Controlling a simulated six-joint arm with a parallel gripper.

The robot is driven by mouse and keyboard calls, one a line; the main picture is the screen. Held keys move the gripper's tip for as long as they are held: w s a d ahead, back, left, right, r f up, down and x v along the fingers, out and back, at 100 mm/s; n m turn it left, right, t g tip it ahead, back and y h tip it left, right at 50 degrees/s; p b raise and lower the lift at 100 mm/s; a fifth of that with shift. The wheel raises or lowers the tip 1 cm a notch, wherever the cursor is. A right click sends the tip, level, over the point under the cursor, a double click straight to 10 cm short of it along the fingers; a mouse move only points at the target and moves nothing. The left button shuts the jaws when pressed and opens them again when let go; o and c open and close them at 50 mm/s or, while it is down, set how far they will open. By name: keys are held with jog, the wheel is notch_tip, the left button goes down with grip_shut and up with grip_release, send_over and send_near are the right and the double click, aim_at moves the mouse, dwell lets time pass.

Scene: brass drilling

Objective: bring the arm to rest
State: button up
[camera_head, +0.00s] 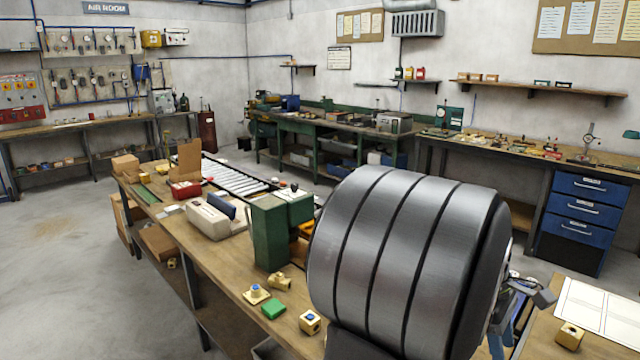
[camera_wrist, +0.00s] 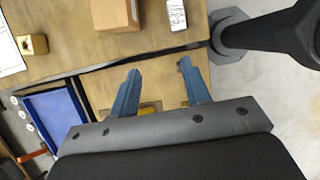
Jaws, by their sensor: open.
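My gripper (camera_wrist: 158,68) shows in the wrist view with its two blue fingers spread apart and nothing between them. It hangs above a wooden bench top (camera_wrist: 170,52), near a dark gap along the bench's edge. In the head view my large grey arm link fills the middle right and hides part of the bench. Only a piece of my gripper (camera_head: 512,312) shows beyond it, dark and blue, at the lower right.
A brass block (camera_head: 569,336) stands beside a white sheet (camera_head: 603,308) on the right bench. Several brass fittings (camera_head: 280,281), a green block (camera_head: 274,309) and a green machine (camera_head: 270,232) stand on the left bench. A blue tray (camera_wrist: 55,115) and a cardboard box (camera_wrist: 115,14) show in the wrist view.

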jog(key=s+d, duration=0.2)
jog(key=d, duration=0.9)
jog(key=s+d+n, duration=0.1)
jog(key=s+d, duration=0.2)
jog(key=d, duration=0.9)
jog(key=shift+s+d+n, duration=0.2)
jog(key=shift+s+n, duration=0.05)
jog(key=shift+n, duration=0.05)
